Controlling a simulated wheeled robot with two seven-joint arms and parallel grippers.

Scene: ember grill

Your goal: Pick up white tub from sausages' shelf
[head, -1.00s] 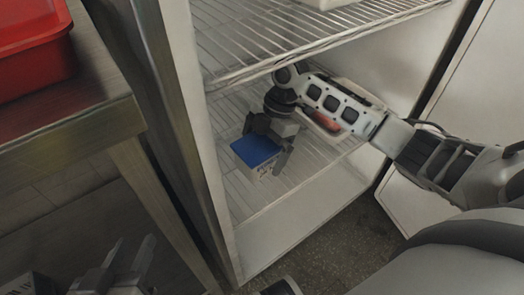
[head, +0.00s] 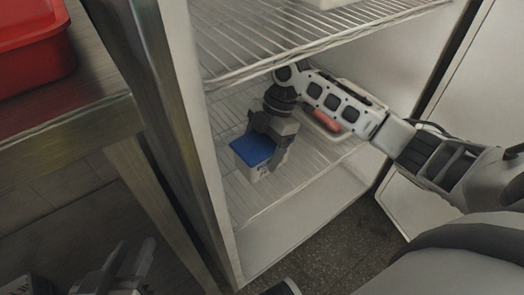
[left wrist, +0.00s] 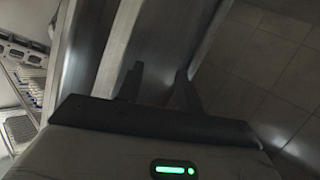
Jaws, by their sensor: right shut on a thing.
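The white tub (head: 258,172) with a blue lid (head: 252,149) is on the lower wire shelf (head: 285,194) of the open cabinet, near its left wall. My right gripper (head: 265,150) has its fingers around the tub and is shut on it. I cannot tell whether the tub is clear of the shelf. A sausage (head: 327,121) in a pale tray (head: 345,132) is on the same shelf, partly hidden by my right arm. My left gripper (head: 125,268) is at the bottom left, away from the shelf, and it also shows in the left wrist view (left wrist: 160,75); its fingers are apart and empty.
A red bin (head: 35,50) stands on the metal table (head: 70,130) at the left. The cabinet's left wall (head: 185,130) is close to the tub.

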